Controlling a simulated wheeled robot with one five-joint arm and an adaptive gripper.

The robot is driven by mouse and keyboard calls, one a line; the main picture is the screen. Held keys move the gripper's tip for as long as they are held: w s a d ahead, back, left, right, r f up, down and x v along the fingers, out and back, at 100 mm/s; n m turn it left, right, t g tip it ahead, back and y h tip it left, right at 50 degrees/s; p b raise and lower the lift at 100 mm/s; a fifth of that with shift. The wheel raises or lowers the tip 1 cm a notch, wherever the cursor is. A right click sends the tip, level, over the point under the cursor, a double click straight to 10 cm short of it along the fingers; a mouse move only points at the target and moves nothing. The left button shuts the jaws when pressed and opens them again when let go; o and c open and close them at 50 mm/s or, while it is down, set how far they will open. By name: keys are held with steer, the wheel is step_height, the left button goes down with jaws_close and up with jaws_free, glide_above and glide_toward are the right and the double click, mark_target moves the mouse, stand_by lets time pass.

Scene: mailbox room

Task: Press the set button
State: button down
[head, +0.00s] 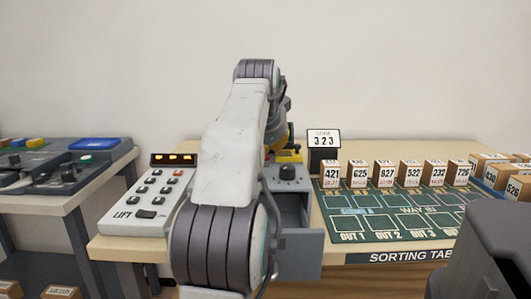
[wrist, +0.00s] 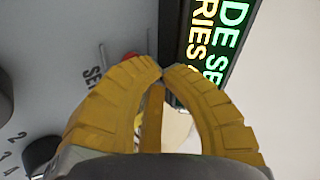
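In the wrist view the two yellow fingers of my gripper (wrist: 162,72) curve together and their tips meet, with nothing seen between them. A red button (wrist: 129,56) shows just behind the left fingertip, partly hidden by it. It sits on a grey panel (wrist: 60,45) beside a partly covered label beginning "SE". I cannot tell whether the fingertips touch the button. In the head view my gripper is mostly hidden behind my arm, above the grey box (head: 290,187) with a dark knob (head: 288,172).
A dark display with lit green and yellow text (wrist: 210,40) stands close to the right of the fingertips. A dark knob and dial numbers lie at the left.

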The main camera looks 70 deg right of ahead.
steer(key=shift+r, duration=0.3)
step_height(320, 180, up, 5)
steer(key=p, duration=0.5)
stand_by(1.2)
